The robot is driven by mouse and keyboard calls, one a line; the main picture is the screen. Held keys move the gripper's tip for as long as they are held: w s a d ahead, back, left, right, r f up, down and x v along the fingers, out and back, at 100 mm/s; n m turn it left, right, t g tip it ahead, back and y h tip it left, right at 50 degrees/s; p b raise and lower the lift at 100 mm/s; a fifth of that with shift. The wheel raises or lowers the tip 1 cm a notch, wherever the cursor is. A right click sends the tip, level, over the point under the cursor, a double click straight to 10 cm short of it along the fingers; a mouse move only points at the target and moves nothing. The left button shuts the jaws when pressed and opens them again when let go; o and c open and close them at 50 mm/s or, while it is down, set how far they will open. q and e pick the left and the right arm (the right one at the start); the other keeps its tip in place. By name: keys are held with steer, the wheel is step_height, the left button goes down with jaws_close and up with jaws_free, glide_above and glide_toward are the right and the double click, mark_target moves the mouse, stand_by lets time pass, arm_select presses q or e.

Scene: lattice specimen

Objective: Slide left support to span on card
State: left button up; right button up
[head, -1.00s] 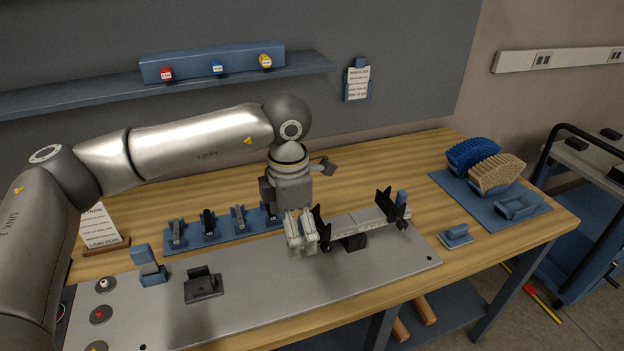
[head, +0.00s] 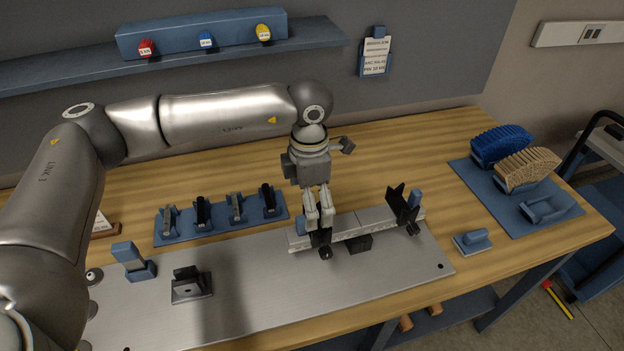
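A pale grey rail (head: 358,228) lies across the far right part of the metal plate (head: 262,303). The black right support (head: 402,205) stands near the rail's right end. The left support (head: 325,243) is nearer the left end; its black foot shows and its upright is mostly hidden by my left gripper (head: 320,226). The gripper points down, its two pale fingers close together around or in front of that upright; whether they grip it is not clear. A white printed card (head: 375,57) hangs on the back wall, its text too small to read surely. My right gripper is out of view.
A black block (head: 358,243) sits under the rail's middle. A blue rack (head: 221,219) with several dark parts lies behind the plate. A black fixture (head: 191,284) and blue holder (head: 133,262) stand at left.

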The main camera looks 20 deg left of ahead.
arm_select(q)
steer(key=f, duration=0.2)
steer(key=f+p, duration=0.1)
steer(key=f, duration=0.1)
steer(key=shift+w+f, duration=0.2)
steer(key=shift+f, duration=0.2)
steer(key=shift+f+p, duration=0.4)
steer(key=shift+f, duration=0.7)
steer(key=c, duration=1.3)
steer(key=shift+o, duration=0.2)
steer(key=shift+w+d+f+b, duration=0.1)
steer(key=shift+w+d+b, duration=0.35)
steer(key=shift+d+b, duration=0.2)
steer(key=shift+w+d, duration=0.45)
steer(key=shift+d, duration=0.2)
steer(key=o, duration=1.3)
steer(key=shift+c, duration=0.2)
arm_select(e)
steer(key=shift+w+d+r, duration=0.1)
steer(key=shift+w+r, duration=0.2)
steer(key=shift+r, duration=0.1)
